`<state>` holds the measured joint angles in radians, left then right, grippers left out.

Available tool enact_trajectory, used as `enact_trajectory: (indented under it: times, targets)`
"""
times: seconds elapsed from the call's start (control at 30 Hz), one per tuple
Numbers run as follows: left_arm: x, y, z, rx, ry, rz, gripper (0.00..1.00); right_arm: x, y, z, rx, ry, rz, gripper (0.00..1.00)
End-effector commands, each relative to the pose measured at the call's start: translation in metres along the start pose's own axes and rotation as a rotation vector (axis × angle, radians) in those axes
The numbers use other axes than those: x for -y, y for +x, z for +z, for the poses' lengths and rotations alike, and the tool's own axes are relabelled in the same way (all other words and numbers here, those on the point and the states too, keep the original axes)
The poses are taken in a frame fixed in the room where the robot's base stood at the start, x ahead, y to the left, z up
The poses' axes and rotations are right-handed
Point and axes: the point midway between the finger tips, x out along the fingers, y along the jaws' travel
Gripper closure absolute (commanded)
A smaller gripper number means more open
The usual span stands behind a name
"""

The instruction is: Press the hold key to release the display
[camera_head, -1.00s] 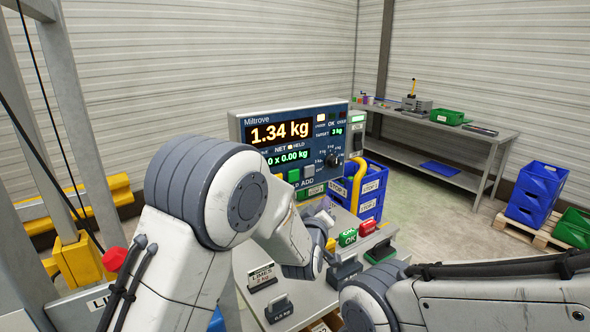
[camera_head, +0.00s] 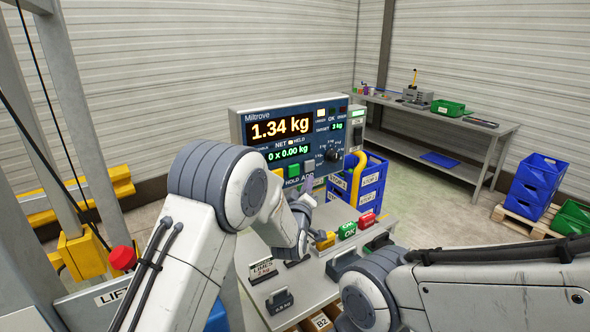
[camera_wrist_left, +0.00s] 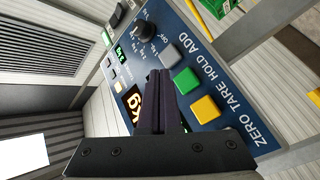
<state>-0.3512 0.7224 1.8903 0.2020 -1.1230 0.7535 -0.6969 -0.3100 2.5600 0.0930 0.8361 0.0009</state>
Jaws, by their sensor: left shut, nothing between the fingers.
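The blue Miltrove indicator panel (camera_head: 348,140) shows 1.34 kg and 0 x 0.00 kg; a small lamp beside HELD (camera_head: 291,142) is lit. The green key (camera_head: 293,171) sits above the HOLD label; it also shows in the left wrist view (camera_wrist_left: 187,80), between a yellow key (camera_wrist_left: 205,108) and a grey key (camera_wrist_left: 170,53). My left gripper (camera_wrist_left: 160,73) is shut and empty, its tips in front of the panel beside the green key. I cannot tell whether they touch it. The gripper hides part of the panel.
Below the panel, a grey bench (camera_head: 318,285) holds a green OK block (camera_head: 347,230), a red block (camera_head: 367,220) and label stands. A yellow curved bar (camera_head: 358,180) and blue crates (camera_head: 374,180) stand right of the panel.

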Motion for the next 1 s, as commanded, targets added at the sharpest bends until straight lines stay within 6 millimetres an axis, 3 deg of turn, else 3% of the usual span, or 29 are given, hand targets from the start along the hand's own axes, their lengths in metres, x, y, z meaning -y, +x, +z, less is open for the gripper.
enact_trajectory:
  times: [0.1,0.4,1.0]
  targets:
    - [0.008,0.012,-0.011,-0.001,0.0,-0.002,1.0,0.001,-0.007,0.0,0.0,0.0,0.0,0.5]
    - [0.022,0.028,-0.02,0.0,0.0,-0.001,1.0,0.0,0.005,0.0,0.0,0.0,0.0,0.5]
    - [0.022,0.03,-0.021,0.001,0.001,0.0,1.0,0.0,0.005,0.0,0.0,0.0,0.0,0.5]
